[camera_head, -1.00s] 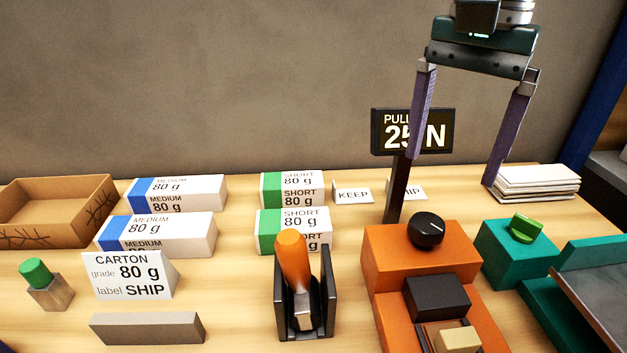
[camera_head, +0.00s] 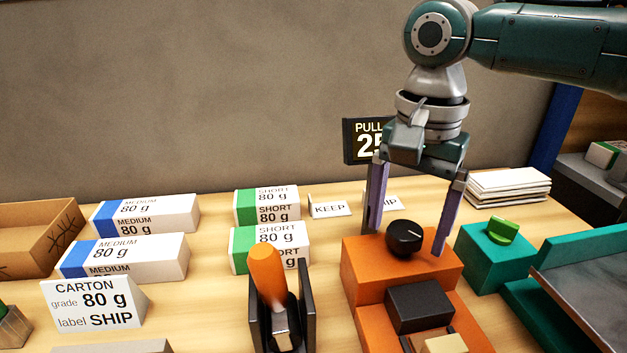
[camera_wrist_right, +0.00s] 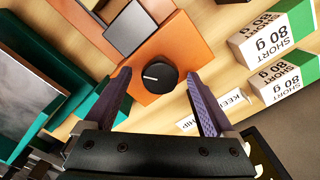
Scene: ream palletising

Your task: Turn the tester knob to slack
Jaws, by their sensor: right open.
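The tester is an orange stepped box (camera_head: 362,268) with a round black knob (camera_head: 404,239) on its upper step. A white line marks the knob's top. Behind it stands a dark display (camera_head: 362,141), partly hidden by my arm, reading "PULL" and "25". My right gripper (camera_head: 407,242) points down with its fingers spread on either side of the knob, apart from it. In the right wrist view the knob (camera_wrist_right: 160,75) lies ahead of and between the open fingertips (camera_wrist_right: 161,85), with nothing held. My left gripper is not in view.
A teal box with a green knob (camera_head: 502,231) stands right of the tester. An orange-handled tool (camera_head: 267,273) stands in a dark holder at left. Small KEEP (camera_head: 329,208) and SHIP signs are behind. Reams (camera_head: 272,248) and a paper stack (camera_head: 507,187) fill the back.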

